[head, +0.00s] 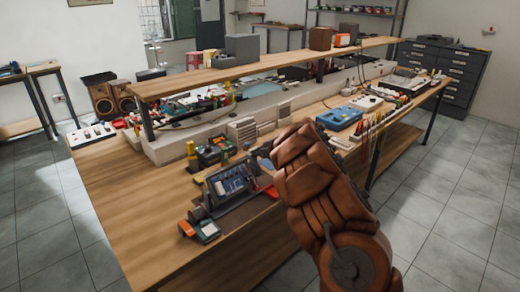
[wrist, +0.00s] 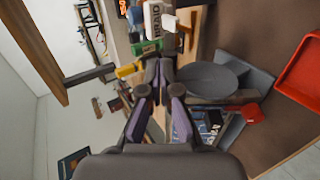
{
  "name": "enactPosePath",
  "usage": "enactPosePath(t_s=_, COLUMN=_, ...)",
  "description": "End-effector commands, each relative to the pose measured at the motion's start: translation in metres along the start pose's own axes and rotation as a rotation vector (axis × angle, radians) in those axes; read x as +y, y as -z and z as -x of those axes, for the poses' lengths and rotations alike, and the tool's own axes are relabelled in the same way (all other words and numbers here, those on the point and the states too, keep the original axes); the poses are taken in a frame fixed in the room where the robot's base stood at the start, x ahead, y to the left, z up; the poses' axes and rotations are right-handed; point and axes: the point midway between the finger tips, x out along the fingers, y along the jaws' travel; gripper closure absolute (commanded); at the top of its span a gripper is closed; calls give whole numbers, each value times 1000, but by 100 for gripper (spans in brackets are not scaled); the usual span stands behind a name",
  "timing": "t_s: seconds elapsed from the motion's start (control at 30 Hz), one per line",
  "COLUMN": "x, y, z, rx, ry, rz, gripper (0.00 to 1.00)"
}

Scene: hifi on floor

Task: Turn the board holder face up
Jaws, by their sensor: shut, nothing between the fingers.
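The board holder (head: 232,187) stands near the front edge of the workbench in the head view, a dark grey frame around a bluish circuit board. In the wrist view the board holder (wrist: 258,82) lies just right of the fingers, with a round grey disc, a red knob and part of the board showing. My gripper (wrist: 158,72) is shut and empty, its fingertips together beside the disc. I cannot tell whether they touch it. In the head view my brown arm reaches in from the lower right and hides much of the gripper.
A raised shelf (head: 200,80) runs above the bench. The bench's left part (head: 125,195) is clear. A red tray (wrist: 302,75) lies right in the wrist view.

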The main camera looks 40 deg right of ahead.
Motion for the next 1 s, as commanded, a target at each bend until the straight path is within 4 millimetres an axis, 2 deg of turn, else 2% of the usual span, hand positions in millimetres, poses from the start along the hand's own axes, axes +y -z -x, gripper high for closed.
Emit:
enactPosePath(t_s=0.5, x=10, y=12, z=-20, rx=15, ry=-3, rz=7, gripper=100)
enactPosePath(t_s=1.0, x=11, y=13, z=-34, rx=18, ry=-3, rz=6, gripper=100)
